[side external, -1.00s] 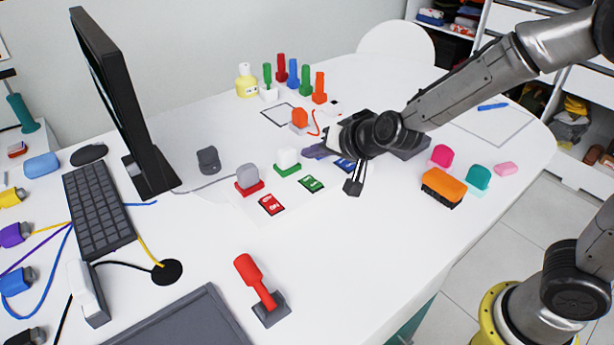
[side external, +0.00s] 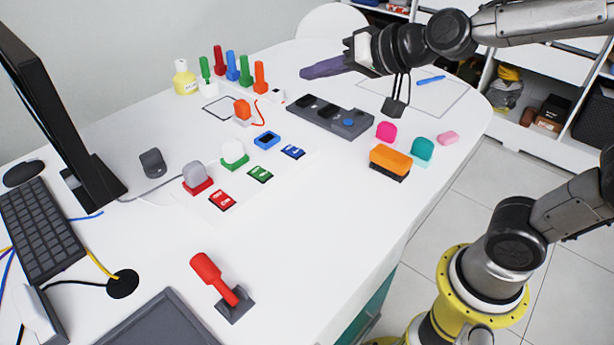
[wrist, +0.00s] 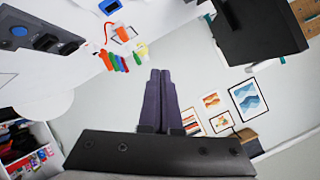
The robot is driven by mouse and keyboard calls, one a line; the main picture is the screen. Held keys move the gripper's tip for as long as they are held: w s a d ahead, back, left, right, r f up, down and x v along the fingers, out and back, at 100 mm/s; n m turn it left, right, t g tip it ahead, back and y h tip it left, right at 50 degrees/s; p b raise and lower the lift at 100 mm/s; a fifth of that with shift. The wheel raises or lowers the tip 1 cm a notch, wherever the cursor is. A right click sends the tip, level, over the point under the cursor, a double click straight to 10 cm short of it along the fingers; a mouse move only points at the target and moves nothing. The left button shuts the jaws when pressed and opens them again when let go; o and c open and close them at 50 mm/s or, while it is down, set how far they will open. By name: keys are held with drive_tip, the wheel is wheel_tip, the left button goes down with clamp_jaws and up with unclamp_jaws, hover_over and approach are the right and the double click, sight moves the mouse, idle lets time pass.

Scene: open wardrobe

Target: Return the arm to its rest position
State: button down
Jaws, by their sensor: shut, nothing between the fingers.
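My gripper (side external: 305,72) is above the back part of the white desk (side external: 310,235) in the side external view, its purple fingers pointing left. In the wrist view the two purple fingers of my gripper (wrist: 160,74) lie close together with nothing between them. My gripper is clear of the desk objects, above and behind the dark grey button box (side external: 332,118). My arm reaches in from the upper right.
Coloured blocks (side external: 390,160) are at the right edge. A red-handled lever (side external: 215,278), monitor (side external: 55,115) and keyboard (side external: 40,230) are at the left. Shelves (side external: 545,95) stand behind.

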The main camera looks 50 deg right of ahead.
drive_tip(key=s+d+f+n+g, duration=0.1)
drive_tip(key=s+f+n+g, duration=0.1)
drive_tip(key=s, duration=0.5)
drive_tip(key=s+d+f+n+g+h, duration=0.1)
drive_tip(key=s+d+f+g, duration=0.1)
drive_tip(key=s+f, duration=0.2)
drive_tip(key=s+d+f+n+g, duration=0.1)
drive_tip(key=s+f+n+g, duration=0.1)
drive_tip(key=s, duration=0.8)
drive_tip(key=shift+s+d+f+n+g+h, duration=0.15)
drive_tip(key=shift+d+f+n+g+h, duration=0.15)
drive_tip(key=shift+d+f+g+h, duration=0.15)
